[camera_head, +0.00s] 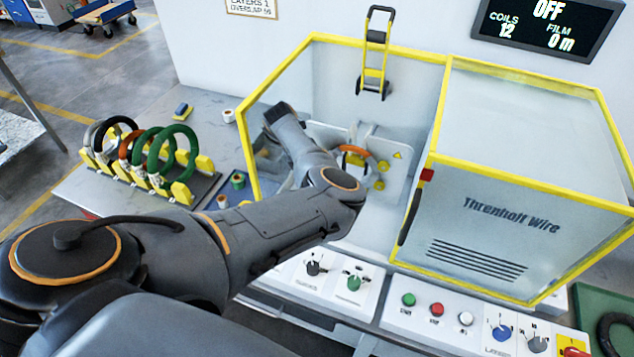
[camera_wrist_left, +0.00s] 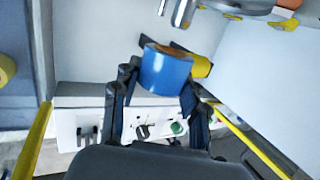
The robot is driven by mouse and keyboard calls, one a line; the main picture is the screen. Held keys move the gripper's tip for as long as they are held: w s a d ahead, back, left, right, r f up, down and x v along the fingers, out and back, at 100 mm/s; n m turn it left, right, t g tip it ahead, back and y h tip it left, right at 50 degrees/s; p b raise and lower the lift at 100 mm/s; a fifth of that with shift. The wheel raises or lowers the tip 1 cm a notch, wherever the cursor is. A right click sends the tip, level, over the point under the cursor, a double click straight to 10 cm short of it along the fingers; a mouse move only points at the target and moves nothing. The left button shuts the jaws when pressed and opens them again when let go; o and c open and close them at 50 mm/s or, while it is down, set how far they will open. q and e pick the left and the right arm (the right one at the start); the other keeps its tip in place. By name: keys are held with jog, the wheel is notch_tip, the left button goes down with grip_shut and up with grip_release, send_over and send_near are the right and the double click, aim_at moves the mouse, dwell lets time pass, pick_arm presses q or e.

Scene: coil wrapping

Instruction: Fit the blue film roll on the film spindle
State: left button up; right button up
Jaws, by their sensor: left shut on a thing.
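The blue film roll (camera_wrist_left: 166,72) is in the left wrist view, held between the fingers of my left gripper (camera_wrist_left: 160,85), which is shut on it. A shiny metal rod (camera_wrist_left: 180,12), possibly the film spindle, shows at the top edge, apart from the roll. In the head view my left arm reaches into the open yellow-framed enclosure, and its links hide the gripper and roll. My right gripper is in neither view.
An orange coil (camera_head: 353,152) sits inside the enclosure. A yellow-edged clear guard (camera_head: 520,190) stands to the right. A rack of coloured coils (camera_head: 150,165) and small rolls (camera_head: 237,180) lie left. Control panels (camera_head: 430,310) run along the front.

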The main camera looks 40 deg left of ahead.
pick_arm(q)
jog(key=shift+w+a+f+b, duration=0.1)
jog(key=shift+w+a+b, duration=0.1)
jog(key=shift+w+b, duration=0.5)
jog(key=shift+w+a+b, duration=0.2)
jog(key=shift+w+b, duration=0.35)
jog(key=shift+w, duration=0.25)
jog(key=shift+w+a+b, duration=0.25)
jog(key=shift+w+b, duration=0.95)
jog(key=shift+b, duration=0.1)
jog(key=shift+w, duration=0.1)
jog(key=o, duration=1.2)
notch_tip(320, 180, up, 10)
jog(key=shift+r, duration=0.1)
